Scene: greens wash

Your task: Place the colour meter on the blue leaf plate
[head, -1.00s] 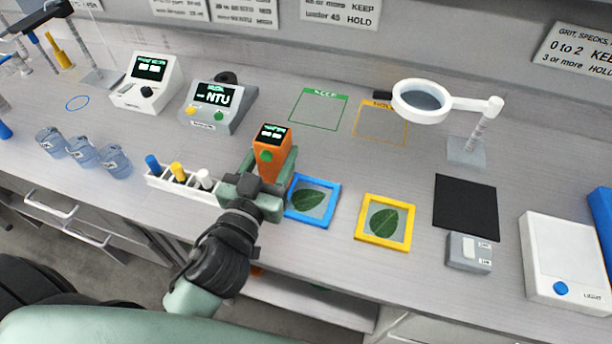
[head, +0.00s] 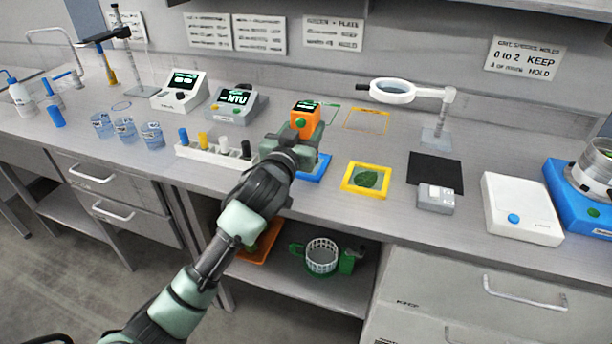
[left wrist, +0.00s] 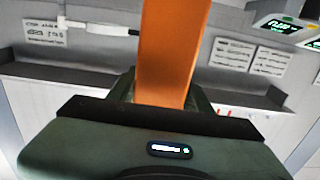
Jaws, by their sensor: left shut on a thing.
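The colour meter (head: 304,119) is orange with a small dark screen and a green button. My left gripper (head: 298,142) is shut on it and holds it upright. In the left wrist view the meter's orange body (left wrist: 170,55) rises from between the fingers. The blue leaf plate (head: 318,168) lies on the bench just below and behind the gripper in the head view, mostly hidden by it. I cannot tell whether the meter touches the plate. The yellow leaf plate (head: 366,179) with a green leaf lies to the right. My right gripper is not in view.
A white rack (head: 215,154) with coloured-capped pieces stands left of the gripper. A magnifier lamp (head: 392,92), a black mat (head: 435,172), a grey block (head: 436,198) and a white scale (head: 521,208) stand to the right. Two meters stand behind.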

